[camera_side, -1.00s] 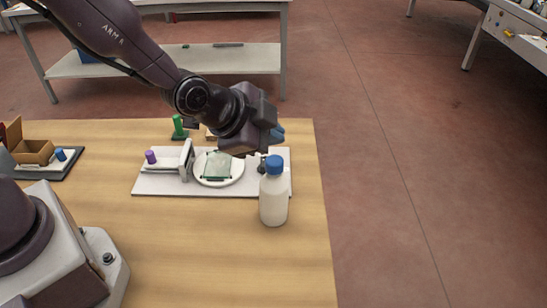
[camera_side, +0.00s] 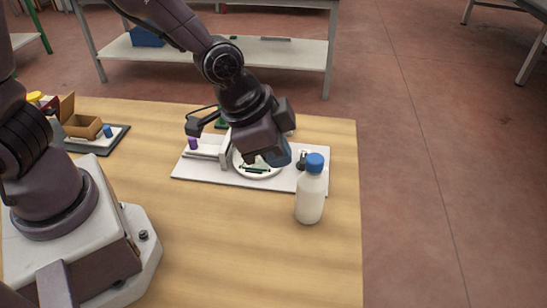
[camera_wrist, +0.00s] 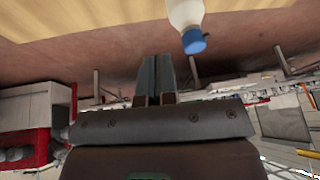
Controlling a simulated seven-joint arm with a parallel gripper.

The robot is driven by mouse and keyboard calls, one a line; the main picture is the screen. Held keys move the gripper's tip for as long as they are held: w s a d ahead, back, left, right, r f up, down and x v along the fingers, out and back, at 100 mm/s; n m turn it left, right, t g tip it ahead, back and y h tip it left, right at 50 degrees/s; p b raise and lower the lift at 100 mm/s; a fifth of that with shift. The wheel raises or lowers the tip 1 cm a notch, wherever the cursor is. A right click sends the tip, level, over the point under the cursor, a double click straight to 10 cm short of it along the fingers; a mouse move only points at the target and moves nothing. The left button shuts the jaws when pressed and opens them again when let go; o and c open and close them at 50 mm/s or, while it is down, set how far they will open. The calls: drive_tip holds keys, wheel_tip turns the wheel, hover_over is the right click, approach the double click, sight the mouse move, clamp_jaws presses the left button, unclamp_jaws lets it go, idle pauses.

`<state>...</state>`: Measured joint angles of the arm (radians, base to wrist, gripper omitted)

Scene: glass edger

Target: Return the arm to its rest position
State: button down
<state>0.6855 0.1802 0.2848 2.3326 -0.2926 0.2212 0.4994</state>
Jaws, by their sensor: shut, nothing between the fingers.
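My gripper (camera_side: 284,156) is shut and empty. In the side view it hangs in front of the glass edger, left of the bottle, and covers part of the round plate. In the wrist view its two fingers (camera_wrist: 156,80) are close together with nothing held between them. The glass edger has a white base (camera_side: 240,179), a white round plate (camera_side: 240,167) with a greenish glass pane (camera_side: 256,168) on it, and a purple knob (camera_side: 193,144) at the left.
A white bottle with a blue cap (camera_side: 310,195) stands upright at the base's front right; it also shows in the wrist view (camera_wrist: 186,14). A dark tray (camera_side: 112,145) with a cardboard box (camera_side: 84,126) lies at the left. The wooden table (camera_side: 230,240) is clear in front.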

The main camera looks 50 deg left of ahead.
drive_tip(key=s+a+r+n+t+y, duration=0.1)
drive_tip(key=s+a+r+n+y, duration=0.1)
drive_tip(key=s+a+r+n, duration=0.5)
drive_tip(key=s+a+r, duration=0.5)
drive_tip(key=a+r, duration=0.2)
drive_tip(key=r, duration=0.1)
drive_tip(key=shift+a, duration=0.15)
